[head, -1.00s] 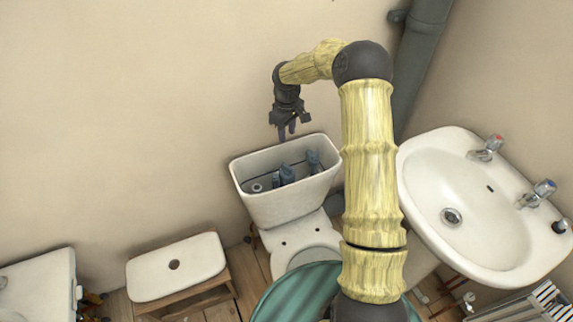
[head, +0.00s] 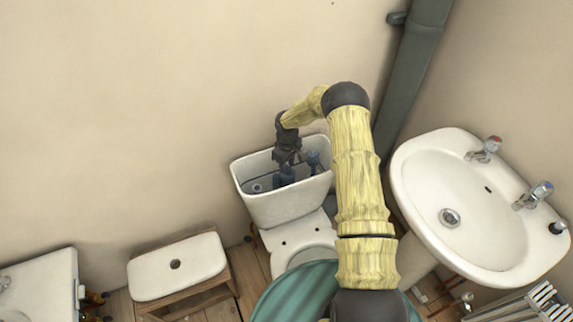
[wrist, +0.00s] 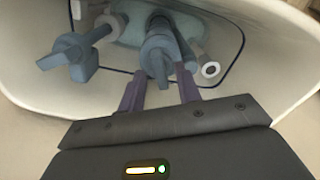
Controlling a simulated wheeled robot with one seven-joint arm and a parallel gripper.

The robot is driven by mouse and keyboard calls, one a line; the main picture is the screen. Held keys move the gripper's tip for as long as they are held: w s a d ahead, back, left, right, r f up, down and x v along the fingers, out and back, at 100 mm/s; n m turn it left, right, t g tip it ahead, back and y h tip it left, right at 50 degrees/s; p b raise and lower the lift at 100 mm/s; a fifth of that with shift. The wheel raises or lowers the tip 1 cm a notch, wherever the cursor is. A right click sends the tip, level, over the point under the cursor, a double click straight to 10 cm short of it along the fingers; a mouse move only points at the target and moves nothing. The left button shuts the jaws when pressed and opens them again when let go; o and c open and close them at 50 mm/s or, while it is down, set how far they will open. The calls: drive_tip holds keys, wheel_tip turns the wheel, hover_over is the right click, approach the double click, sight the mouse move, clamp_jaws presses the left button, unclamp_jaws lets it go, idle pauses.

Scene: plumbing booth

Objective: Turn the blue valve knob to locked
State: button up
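My gripper (head: 287,158) points down into the open toilet cistern (head: 282,208). In the wrist view my gripper (wrist: 160,80) has its two purple fingers apart. A blue-grey knob (wrist: 157,50) with a narrow handle lies between and just beyond the fingertips; contact cannot be told. A second blue-grey fitting (wrist: 68,58) with a lever-like end sits to the left on the cistern mechanism. I cannot tell for sure which one is the blue valve knob. In the head view the gripper partly hides the blue-grey fittings (head: 284,178).
The cistern's white walls surround the fittings closely. A grey outlet ring (wrist: 210,69) sits to the right of the knob. A sink (head: 420,180) with two taps stands to the right, and a white-topped stool (head: 200,262) to the left. A grey pipe (head: 415,70) runs along the corner.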

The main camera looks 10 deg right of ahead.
drive_tip(key=shift+f, duration=0.5)
clamp_jaws()
drive_tip(key=m+b, duration=0.2)
drive_tip(key=shift+f+m, duration=0.15)
drive_tip(key=shift+m, duration=0.15)
drive_tip(key=m, duration=0.3)
drive_tip(key=shift+s+b, duration=0.1)
drive_tip(key=shift+b, duration=0.3)
